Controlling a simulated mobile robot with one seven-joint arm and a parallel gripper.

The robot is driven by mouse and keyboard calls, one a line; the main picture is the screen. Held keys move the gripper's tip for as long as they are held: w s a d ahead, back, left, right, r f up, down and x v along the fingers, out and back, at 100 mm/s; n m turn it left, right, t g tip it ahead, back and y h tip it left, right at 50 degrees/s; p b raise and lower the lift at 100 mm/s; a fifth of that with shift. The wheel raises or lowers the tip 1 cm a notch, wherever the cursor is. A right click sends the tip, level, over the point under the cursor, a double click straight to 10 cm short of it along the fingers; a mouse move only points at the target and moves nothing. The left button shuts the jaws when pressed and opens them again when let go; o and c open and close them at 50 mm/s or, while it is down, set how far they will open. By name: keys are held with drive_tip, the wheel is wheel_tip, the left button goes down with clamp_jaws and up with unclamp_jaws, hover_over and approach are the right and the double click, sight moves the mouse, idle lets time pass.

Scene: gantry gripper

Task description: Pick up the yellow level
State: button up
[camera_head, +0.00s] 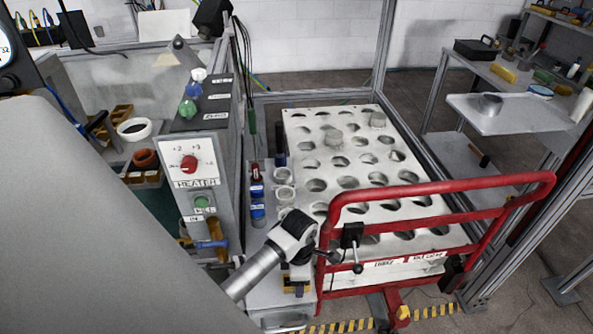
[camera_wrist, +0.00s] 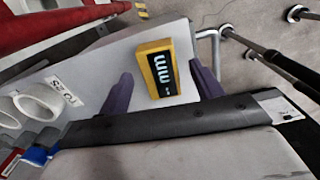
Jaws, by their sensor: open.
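The yellow level (camera_wrist: 158,72) is a small yellow block with a black face marked "mm". In the wrist view it lies on a pale grey surface, between the two dark purple fingers of my gripper (camera_wrist: 161,72). The fingers are open, with a gap on each side of the level. I cannot tell how far above it they are. In the head view a bit of yellow and dark (camera_head: 294,290) shows low beneath my wrist, mostly hidden by my arm; it seems to be the level.
White cups (camera_wrist: 38,100) stand on the same surface at left. A red-railed cart (camera_head: 435,190) with a white holed board (camera_head: 320,120) is close on the right. The heater panel (camera_head: 193,162) stands to the left. A metal handle (camera_wrist: 210,45) is beside the surface edge.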

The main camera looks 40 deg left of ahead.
drive_tip(key=shift+f, duration=1.1)
drive_tip(key=c, duration=1.1)
drive_tip(key=shift+c, duration=0.2)
drive_tip(key=shift+r, duration=0.15)
